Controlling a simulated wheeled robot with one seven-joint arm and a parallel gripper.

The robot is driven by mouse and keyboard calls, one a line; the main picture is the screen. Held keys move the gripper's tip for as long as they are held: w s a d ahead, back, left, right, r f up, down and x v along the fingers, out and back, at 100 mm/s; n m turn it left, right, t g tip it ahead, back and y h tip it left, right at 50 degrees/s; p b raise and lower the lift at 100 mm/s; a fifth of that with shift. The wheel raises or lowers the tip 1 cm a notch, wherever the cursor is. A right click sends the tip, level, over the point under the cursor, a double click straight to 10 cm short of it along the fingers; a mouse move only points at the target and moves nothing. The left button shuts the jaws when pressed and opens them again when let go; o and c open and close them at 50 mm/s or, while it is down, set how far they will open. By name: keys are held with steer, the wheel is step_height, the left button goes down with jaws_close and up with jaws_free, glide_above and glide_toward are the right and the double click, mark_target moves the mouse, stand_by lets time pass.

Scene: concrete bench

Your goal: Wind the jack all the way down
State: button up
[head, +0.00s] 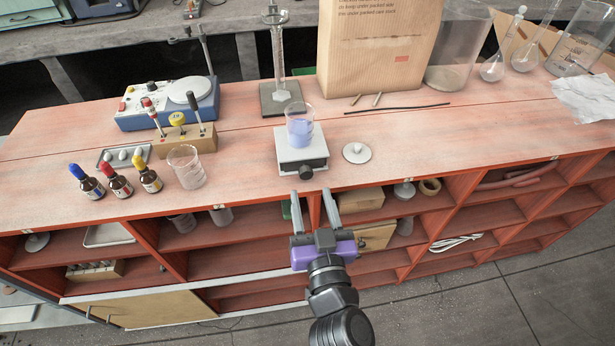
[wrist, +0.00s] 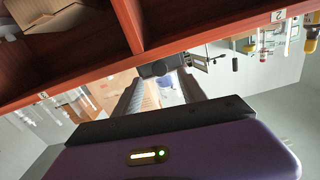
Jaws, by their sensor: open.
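The jack (head: 301,157) is a small pale platform near the front edge of the bench, with a dark round knob (head: 306,172) on its front side. A glass beaker with purple liquid (head: 299,130) stands upright on its plate. How far the plate is raised is hard to tell. My gripper (head: 311,194) is open and empty, in front of the bench edge. Its fingers point toward the knob and appear short of it. In the wrist view, which looks upside down, the dark knob (wrist: 154,69) shows between and beyond the fingertips.
A round white lid-like disc (head: 357,153) lies right of the jack, and a graduated cylinder (head: 279,60) stands behind it. An empty beaker (head: 187,167) and dropper bottles (head: 117,183) are at left. The red shelf front (head: 240,215) lies below the bench edge.

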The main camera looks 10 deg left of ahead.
mark_target(307, 176)
steer(key=p+x, duration=0.1)
steer(key=x, duration=0.5)
steer(key=shift+s, duration=0.1)
jaws_close()
